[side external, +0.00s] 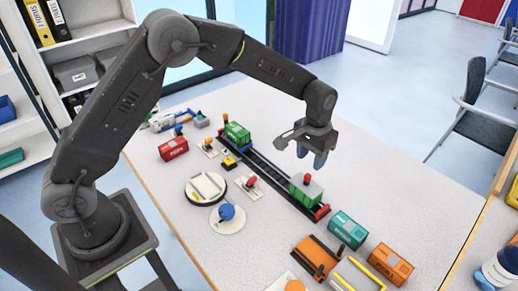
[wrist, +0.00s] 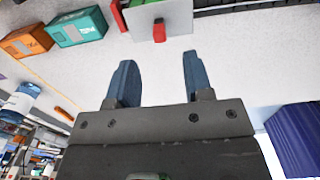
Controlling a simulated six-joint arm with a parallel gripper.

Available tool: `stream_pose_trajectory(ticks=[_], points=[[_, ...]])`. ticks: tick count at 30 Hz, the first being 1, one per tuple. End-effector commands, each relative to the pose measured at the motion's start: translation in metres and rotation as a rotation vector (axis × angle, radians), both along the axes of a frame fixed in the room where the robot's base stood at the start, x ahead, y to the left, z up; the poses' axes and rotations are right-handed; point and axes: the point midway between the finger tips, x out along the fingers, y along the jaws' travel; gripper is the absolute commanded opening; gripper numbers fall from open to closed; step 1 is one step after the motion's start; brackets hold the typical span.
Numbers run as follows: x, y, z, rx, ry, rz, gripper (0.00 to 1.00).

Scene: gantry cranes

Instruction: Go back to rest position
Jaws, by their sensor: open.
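My gripper (side external: 311,158) is above the table (side external: 255,100), over the far side of the dark rail track (side external: 268,175). In the wrist view its two blue fingers (wrist: 155,80) stand apart with nothing between them. A green and grey wagon or crane piece with a red knob (side external: 306,190) sits at the near end of the track, beyond the fingertips. It also shows at the top of the wrist view (wrist: 158,18). My gripper is not touching it.
A green container (side external: 237,133) is at the track's far end. A red container (side external: 173,148), a round turntable (side external: 206,188), a teal container (side external: 347,229) and an orange container (side external: 389,264) stand on the table. The table right of the track is largely clear.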

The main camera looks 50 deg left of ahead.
Motion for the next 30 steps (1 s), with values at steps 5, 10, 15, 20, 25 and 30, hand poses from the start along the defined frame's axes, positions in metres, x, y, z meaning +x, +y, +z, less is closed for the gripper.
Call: stream_pose_trajectory(ticks=[5,10,15,20,25,30], points=[[-0.004,0.004,0.013,-0.003,-0.015,0.001,0.47],[-0.027,0.019,0.067,-0.013,-0.078,0.003,0.47],[-0.071,0.040,0.125,-0.020,-0.158,0.003,0.47],[-0.120,0.058,0.164,-0.023,-0.235,0.003,0.47],[-0.177,0.073,0.188,-0.021,-0.316,0.003,0.47],[-0.232,0.085,0.195,-0.015,-0.398,0.003,0.47]])
